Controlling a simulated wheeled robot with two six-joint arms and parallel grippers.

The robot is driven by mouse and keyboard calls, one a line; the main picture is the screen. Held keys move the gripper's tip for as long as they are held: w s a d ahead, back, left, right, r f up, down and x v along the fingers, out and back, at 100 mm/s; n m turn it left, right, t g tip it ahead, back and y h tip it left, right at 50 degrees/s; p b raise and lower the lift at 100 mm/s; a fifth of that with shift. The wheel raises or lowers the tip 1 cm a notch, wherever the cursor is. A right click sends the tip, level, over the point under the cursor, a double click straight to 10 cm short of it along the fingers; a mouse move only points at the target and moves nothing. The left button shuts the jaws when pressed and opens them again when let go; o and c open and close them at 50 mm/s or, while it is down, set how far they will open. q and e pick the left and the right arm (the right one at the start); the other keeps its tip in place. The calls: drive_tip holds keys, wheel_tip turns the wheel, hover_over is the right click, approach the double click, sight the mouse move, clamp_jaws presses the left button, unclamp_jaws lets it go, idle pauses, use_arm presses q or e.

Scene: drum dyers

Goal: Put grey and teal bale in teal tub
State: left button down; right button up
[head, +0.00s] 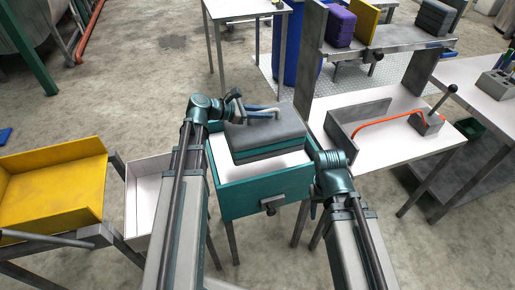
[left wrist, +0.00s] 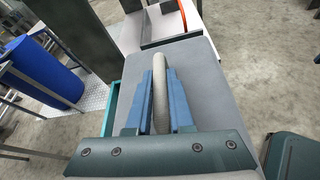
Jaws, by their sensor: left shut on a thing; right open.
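The grey and teal bale (head: 265,130) is a grey block with a teal band around its side and a pale loop handle on top. My left gripper (head: 262,111) is shut on that handle; in the left wrist view its blue fingers pinch the handle (left wrist: 161,85) above the bale's grey top (left wrist: 195,75). The bale is over the teal tub (head: 265,190), with the tub's white inside showing below its near edge. I cannot tell whether it touches the tub. My right arm bends beside the tub's right side; its gripper fingers are hidden.
A yellow tray (head: 55,190) and a white bin (head: 146,200) stand at left. To the right, a white table (head: 385,150) holds a grey bracket, an orange cord and a lever block. A blue barrel (head: 290,50) stands behind.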

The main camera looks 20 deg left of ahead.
sight(263, 126)
use_arm(q)
drive_tip(key=shift+f+b, duration=3.1)
drive_tip(key=shift+b, duration=0.15)
wheel_tip(263, 126, down, 4)
drive_tip(key=b, duration=0.4)
drive_tip(key=shift+r, duration=0.1)
